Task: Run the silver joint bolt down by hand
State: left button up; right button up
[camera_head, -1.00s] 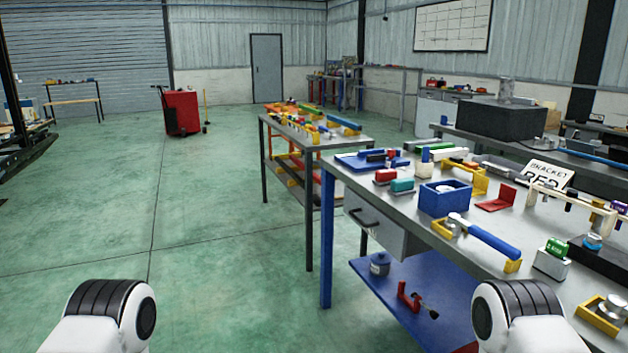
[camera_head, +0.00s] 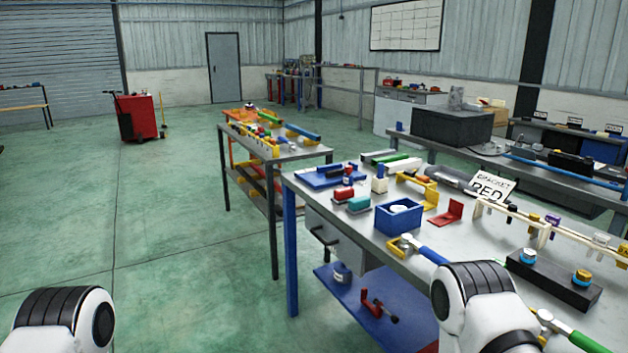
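I cannot pick out the silver joint bolt with certainty. A pale rack (camera_head: 535,232) on the near workbench (camera_head: 345,222) holds several small upright pieces with coloured or metallic tops, too small to name. Only the white and black upper links of my arms show, at the lower left and lower right. Neither of my grippers is in view. My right arm link covers part of the bench's front edge.
A second table (camera_head: 285,152) and a red cart (camera_head: 138,117) stand farther back. The green floor (camera_head: 150,230) at left is clear.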

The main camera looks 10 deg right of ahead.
aim_at(528, 256)
jog(key=z, duration=1.4)
jog(key=l, duration=0.6)
jog(key=i, duration=0.05)
